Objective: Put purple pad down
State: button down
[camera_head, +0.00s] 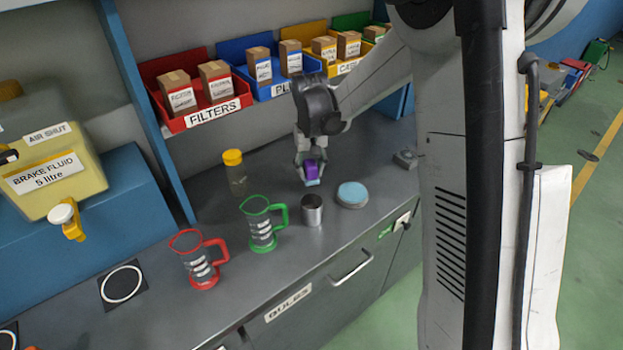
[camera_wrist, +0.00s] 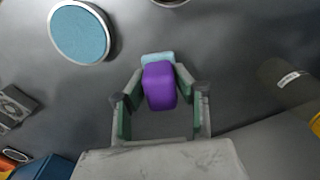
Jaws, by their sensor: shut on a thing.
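The purple pad (camera_wrist: 159,86) is a small rounded purple block with a light blue part on one end. It also shows in the head view (camera_head: 311,170). My gripper (camera_wrist: 160,98) is shut on the purple pad, with one finger at each side. In the head view my gripper points down with the pad over the workbench (camera_head: 262,296). I cannot tell whether the pad touches the bench.
A round blue-topped disc (camera_head: 352,194) and a metal cup (camera_head: 312,210) stand close by. A yellow-capped bottle (camera_head: 235,178), a green jug (camera_head: 261,226) and a red jug (camera_head: 198,262) stand left. Labelled bins (camera_head: 214,112) line the back. Bare bench surrounds the pad.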

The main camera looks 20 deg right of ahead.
aim_at(312, 180)
jog(key=shift+w+d+f, duration=0.2)
jog(key=shift+w+f, duration=0.05)
jog(key=shift+f, duration=1.95)
jog(key=shift+f, duration=0.2)
jog(key=c, duration=1.4)
grip_release()
jog(key=shift+o, duration=0.2)
jog(key=shift+r, duration=0.15)
